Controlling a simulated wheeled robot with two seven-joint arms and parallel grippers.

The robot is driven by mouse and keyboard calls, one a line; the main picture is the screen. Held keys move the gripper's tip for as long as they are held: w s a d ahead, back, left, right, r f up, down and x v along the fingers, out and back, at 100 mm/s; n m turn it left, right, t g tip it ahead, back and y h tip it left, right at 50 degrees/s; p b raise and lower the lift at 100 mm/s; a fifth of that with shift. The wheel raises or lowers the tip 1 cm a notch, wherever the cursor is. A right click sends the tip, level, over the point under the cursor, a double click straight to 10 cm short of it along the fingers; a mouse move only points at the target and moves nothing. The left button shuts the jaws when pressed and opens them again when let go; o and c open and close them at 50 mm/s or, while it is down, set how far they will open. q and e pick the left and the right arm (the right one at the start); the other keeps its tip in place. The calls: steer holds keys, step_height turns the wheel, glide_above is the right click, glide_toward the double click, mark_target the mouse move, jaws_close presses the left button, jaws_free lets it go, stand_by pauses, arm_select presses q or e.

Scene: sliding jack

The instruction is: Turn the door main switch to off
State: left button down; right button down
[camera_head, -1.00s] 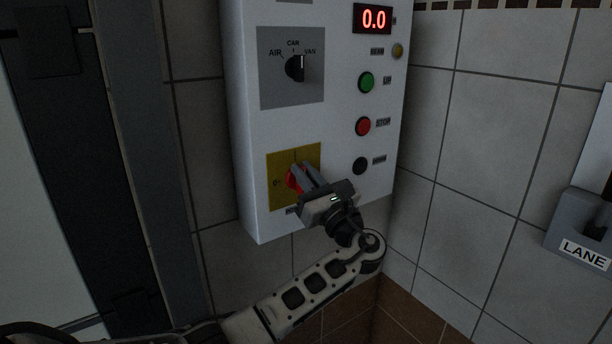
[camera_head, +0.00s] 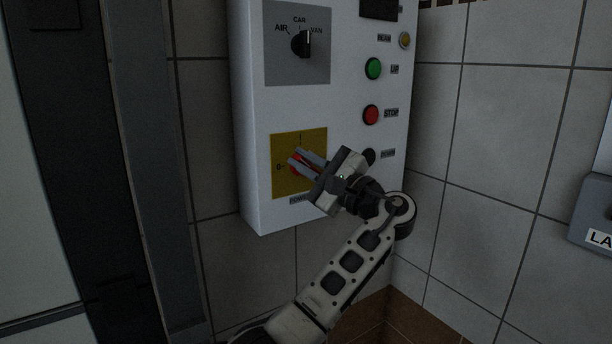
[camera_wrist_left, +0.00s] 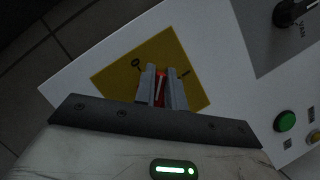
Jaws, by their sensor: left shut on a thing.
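The red main switch (camera_head: 295,168) sits on a yellow plate (camera_head: 285,146) marked 0 and I, low on the white control box. My left gripper (camera_head: 300,160) is shut on the switch knob, its fingers on either side of it. In the left wrist view the red knob (camera_wrist_left: 160,90) shows between the two grey fingers (camera_wrist_left: 161,88), on the yellow plate (camera_wrist_left: 190,62). The fingers hide part of the knob in both views. The display (camera_head: 379,8) at the top of the box is dark. My right gripper is not in view.
The white box also carries a black AIR/CAR/VAN selector (camera_head: 301,43), a green button (camera_head: 373,68), a red STOP button (camera_head: 371,115) and a small amber lamp (camera_head: 405,39). A grey LANE box (camera_head: 592,212) is on the right tiled wall. Dark door framing stands at the left.

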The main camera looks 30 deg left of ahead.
arm_select(q)
steer(key=n, duration=0.1)
steer(key=f+n+g+b, duration=0.1)
steer(key=n+h+b, duration=0.1)
steer(key=n, duration=0.1)
steer(key=shift+f+g, duration=0.3)
steer(key=n+h+b, duration=0.1)
steer(key=n, duration=0.2)
steer(key=shift+s+n+b, duration=0.1)
steer(key=shift+n+b, duration=0.25)
steer(key=shift+n, duration=0.05)
steer(key=shift+f+n+g+h, duration=0.1)
steer(key=shift+n+g+h, duration=0.2)
steer(key=shift+n, duration=0.1)
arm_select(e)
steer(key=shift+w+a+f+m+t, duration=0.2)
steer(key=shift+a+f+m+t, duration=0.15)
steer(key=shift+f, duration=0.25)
arm_select(q)
steer(key=shift+n, duration=0.3)
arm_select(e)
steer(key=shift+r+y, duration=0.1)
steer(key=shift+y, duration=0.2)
arm_select(q)
steer(key=c, duration=1.5)
jaws_free()
steer(key=shift+o, duration=0.2)
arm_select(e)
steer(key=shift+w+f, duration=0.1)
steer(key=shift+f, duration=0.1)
